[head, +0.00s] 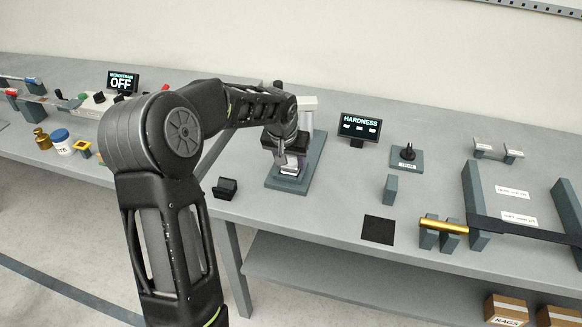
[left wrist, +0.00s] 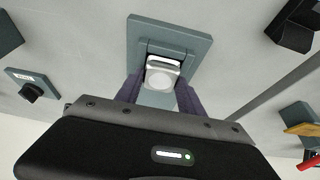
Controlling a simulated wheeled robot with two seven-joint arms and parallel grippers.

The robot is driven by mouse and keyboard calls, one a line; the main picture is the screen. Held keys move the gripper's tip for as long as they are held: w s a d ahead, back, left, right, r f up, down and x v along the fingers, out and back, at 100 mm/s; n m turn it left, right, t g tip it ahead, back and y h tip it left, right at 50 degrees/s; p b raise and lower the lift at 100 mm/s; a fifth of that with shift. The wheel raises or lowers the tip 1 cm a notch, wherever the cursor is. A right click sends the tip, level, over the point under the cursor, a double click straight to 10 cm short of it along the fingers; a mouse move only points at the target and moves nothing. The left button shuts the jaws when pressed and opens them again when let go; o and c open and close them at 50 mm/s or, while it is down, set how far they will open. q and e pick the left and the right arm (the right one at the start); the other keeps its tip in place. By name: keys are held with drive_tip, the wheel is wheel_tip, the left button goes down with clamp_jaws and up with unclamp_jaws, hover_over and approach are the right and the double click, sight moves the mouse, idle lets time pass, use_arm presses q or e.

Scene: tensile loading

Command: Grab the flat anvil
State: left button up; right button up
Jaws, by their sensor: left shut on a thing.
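My left gripper (head: 290,158) reaches down over the teal base (head: 297,185) of the hardness tester. In the left wrist view its two purple-grey fingers (left wrist: 160,96) are shut on a pale, round-faced metal piece, the flat anvil (left wrist: 161,78), which lies between them over the tester's base (left wrist: 150,32). In the head view the anvil is mostly hidden by the gripper, and I cannot tell whether it still touches the base. My right gripper is in neither view.
The tester's light column (head: 308,112) stands close behind my gripper. A HARDNESS screen (head: 359,127) and a black piece on a labelled teal plate (head: 407,158) are to the right. A small black block (head: 225,188) sits left of the base. A dark square pad (head: 378,230) lies near the front edge.

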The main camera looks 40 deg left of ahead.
sight(290, 163)
use_arm(q)
clamp_jaws()
drive_tip(key=shift+r, duration=0.1)
idle(0.3)
drive_tip(key=shift+w+r, duration=0.1)
drive_tip(key=shift+r, duration=0.25)
wheel_tip(290, 163, up, 9)
drive_tip(key=b, duration=0.1)
drive_tip(key=shift+r, duration=0.15)
idle(0.5)
